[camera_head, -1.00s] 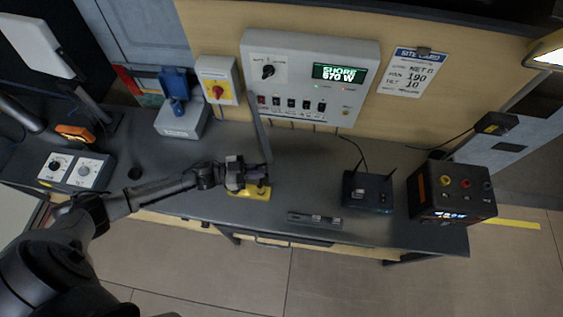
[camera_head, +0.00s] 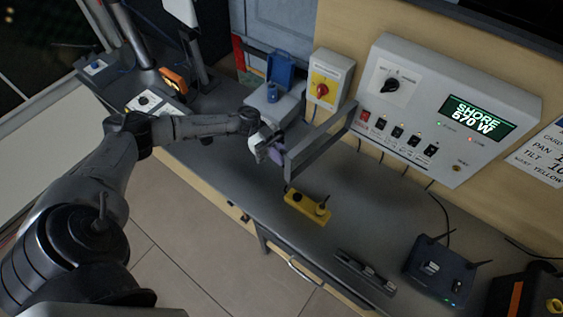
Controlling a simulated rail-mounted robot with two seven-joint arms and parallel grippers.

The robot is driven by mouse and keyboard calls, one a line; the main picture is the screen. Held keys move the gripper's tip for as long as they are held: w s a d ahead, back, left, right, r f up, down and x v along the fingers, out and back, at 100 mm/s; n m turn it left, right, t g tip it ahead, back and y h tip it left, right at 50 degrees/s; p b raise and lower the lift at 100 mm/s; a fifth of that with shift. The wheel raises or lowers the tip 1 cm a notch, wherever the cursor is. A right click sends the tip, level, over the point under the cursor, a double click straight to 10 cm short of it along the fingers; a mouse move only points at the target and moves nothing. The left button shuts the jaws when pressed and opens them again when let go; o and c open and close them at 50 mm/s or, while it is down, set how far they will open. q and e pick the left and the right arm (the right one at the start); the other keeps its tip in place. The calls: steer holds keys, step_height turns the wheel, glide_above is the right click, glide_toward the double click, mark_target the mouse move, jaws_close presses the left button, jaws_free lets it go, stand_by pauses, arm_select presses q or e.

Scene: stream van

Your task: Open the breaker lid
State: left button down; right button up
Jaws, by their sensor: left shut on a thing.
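The breaker lid (camera_head: 325,134) is a grey frame on the lower left of the white power panel (camera_head: 440,105). It stands out from the panel face towards me, and the row of breaker switches (camera_head: 398,131) shows uncovered to its right. My left gripper (camera_head: 275,149) is at the lid's outer end, shut on a small purple part there. The exact contact is small and partly hidden by the fingers. My right gripper is out of view.
A yellow control box (camera_head: 307,207) lies on the dark bench below the lid. A box with a red rotary switch (camera_head: 325,85) is mounted left of the panel. A router (camera_head: 438,270) stands at the lower right. The bench between the panel and router is mostly clear.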

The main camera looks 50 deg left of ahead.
arm_select(q)
steer(key=shift+a, duration=0.2)
steer(key=c, duration=1.5)
jaws_free()
steer(key=a+b, duration=0.3)
steer(key=a, duration=1)
steer(key=shift+a+b, duration=0.35)
steer(key=shift+a, duration=0.05)
steer(key=shift+s, duration=0.1)
